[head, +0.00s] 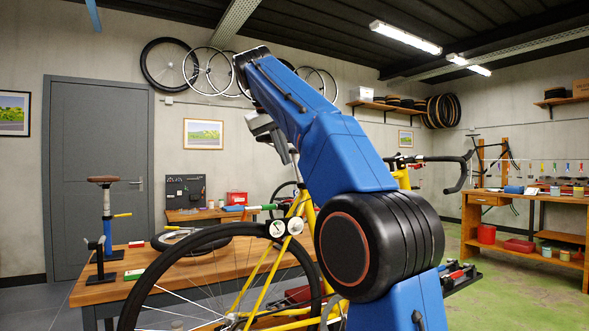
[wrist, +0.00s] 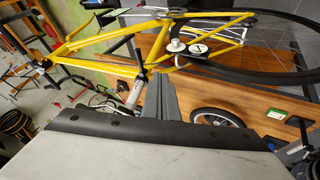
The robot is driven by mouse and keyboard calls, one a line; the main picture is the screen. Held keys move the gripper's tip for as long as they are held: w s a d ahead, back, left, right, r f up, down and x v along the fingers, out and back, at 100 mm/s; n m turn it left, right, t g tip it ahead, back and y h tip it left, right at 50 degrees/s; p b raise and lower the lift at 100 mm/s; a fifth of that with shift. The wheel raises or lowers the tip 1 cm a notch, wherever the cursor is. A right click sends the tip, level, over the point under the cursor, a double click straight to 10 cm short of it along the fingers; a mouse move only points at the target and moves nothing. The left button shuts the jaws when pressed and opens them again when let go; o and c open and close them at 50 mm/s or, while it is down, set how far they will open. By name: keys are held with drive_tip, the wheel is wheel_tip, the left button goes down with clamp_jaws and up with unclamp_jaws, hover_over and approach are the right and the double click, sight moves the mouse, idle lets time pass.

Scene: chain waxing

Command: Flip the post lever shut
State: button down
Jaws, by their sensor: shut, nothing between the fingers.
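In the head view a blue post (head: 107,231) stands upright at the left end of the wooden workbench, with a brown saddle on top. A yellow lever (head: 122,215) sticks out from it to the right, about level. I cannot tell for sure that this is the post lever. My gripper (head: 287,156) hangs from the raised blue arm, well to the right of this post and above the yellow bicycle; the arm partly hides it. In the wrist view my gripper (wrist: 160,86) is shut and empty, and nothing visibly touches its fingers.
The yellow bicycle frame (wrist: 95,44) spans the wrist view, close beyond my fingers. Its wheel (head: 140,292) stands before the workbench (head: 200,272) in the head view. A black clamp (head: 97,247) stands beside the blue post. A second workbench (head: 560,209) is at the right.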

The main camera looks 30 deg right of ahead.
drive_tip(key=w+d+f, duration=0.3)
drive_tip(key=d+f, duration=0.4)
drive_tip(key=d, duration=0.1)
drive_tip(key=shift+d+f, duration=0.3)
drive_tip(key=shift+s+d+n, duration=0.15)
drive_tip(key=shift+d+n, duration=0.05)
drive_tip(key=shift+n, duration=0.1)
drive_tip(key=w+d+n+t+y, duration=0.2)
drive_tip(key=w+d+n+y, duration=0.1)
drive_tip(key=d+n+y, duration=0.4)
drive_tip(key=shift+w+d+n+t+y, duration=0.35)
drive_tip(key=shift+d+n, duration=1.15)
drive_tip(key=shift+n, duration=1.5)
